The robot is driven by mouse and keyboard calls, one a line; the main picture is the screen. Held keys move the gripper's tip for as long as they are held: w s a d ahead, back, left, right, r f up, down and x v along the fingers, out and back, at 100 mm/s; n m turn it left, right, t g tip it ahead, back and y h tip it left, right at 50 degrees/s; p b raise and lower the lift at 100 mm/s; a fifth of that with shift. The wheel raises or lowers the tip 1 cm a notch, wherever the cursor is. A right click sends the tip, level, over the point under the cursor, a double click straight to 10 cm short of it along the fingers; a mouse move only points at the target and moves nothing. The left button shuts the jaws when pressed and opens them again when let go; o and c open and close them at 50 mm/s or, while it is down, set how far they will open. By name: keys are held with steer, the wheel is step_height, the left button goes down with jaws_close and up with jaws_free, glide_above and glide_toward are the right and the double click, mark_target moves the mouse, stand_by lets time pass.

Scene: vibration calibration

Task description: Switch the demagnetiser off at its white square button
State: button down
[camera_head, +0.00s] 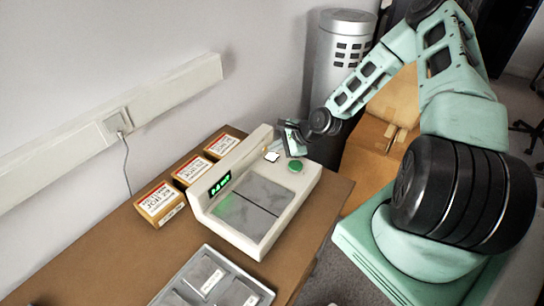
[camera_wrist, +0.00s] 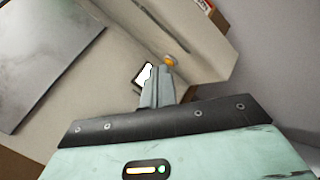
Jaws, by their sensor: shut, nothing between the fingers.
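The demagnetiser (camera_head: 228,233) is a cream box with grey plates on top and a lit green display (camera_head: 220,185). Its white square button (camera_head: 271,156) is near the far end of the top, beside a round green button (camera_head: 295,166). My gripper (camera_head: 283,148) is just above that end, close to the white button. In the wrist view, my shut, empty fingers (camera_wrist: 158,84) partly cover the dark-framed white button (camera_wrist: 146,74). I cannot tell whether they touch it. A small orange knob or lamp (camera_wrist: 169,61) is just past the fingertips.
Several labelled boxes (camera_head: 160,203) stand left of the demagnetiser on the brown table (camera_head: 105,262). A grey compartment tray (camera_head: 232,268) is at the front. A wall trunking with a socket and cable (camera_head: 116,124) runs at left. A silver cylinder (camera_head: 333,70) stands behind.

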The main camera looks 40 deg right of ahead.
mark_target(275, 157)
steer(key=shift+f, duration=0.1)
stand_by(0.7)
steer(key=shift+f, duration=0.3)
steer(key=shift+f+b, duration=0.35)
steer(key=shift+f, duration=0.05)
stand_by(0.7)
steer(key=shift+r, duration=0.15)
steer(key=shift+r+p, duration=0.65)
steer(key=shift+p, duration=0.1)
steer(key=shift+r, duration=0.1)
step_height(275, 157, up, 5)
steer(key=p, duration=0.4)
stand_by(0.8)
